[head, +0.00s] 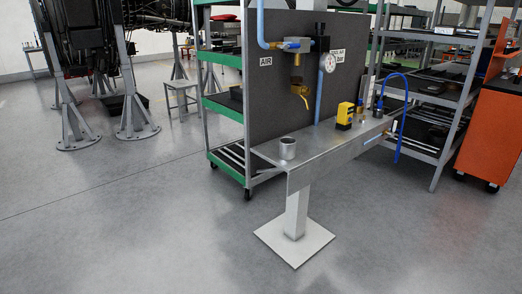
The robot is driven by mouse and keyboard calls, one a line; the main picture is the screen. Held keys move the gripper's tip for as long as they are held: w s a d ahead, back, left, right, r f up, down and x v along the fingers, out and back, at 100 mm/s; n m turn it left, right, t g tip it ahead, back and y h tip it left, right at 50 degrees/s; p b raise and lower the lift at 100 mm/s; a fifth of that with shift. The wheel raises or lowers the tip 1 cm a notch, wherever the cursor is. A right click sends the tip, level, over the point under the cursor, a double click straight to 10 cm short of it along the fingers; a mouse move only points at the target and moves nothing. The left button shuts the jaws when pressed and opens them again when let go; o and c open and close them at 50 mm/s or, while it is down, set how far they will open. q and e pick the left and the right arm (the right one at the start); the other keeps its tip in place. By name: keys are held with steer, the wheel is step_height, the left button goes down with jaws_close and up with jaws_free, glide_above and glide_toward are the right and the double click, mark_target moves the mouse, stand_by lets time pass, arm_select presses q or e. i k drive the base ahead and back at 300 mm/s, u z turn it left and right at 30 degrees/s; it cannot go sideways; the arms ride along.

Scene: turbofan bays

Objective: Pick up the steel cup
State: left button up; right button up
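The steel cup (287,148) is a small grey metal cylinder with an open top. It stands upright near the left end of a narrow metal shelf (318,150) on a single post. Nothing touches the cup from above or the sides. Neither of my grippers shows in the head view.
A yellow device (345,115) and a blue hose (404,100) are farther right on the shelf. A dark panel with a brass valve (300,92) and gauge (330,63) rises behind. A green-edged rack (224,108) stands left. An orange cabinet (489,125) is at right. The front floor is clear.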

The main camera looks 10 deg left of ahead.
mark_target(287, 148)
steer(key=z, duration=0.05)
steer(key=k, duration=0.5)
steer(key=u, duration=1.2)
steer(key=i, duration=1.55)
steer(key=z, duration=0.6)
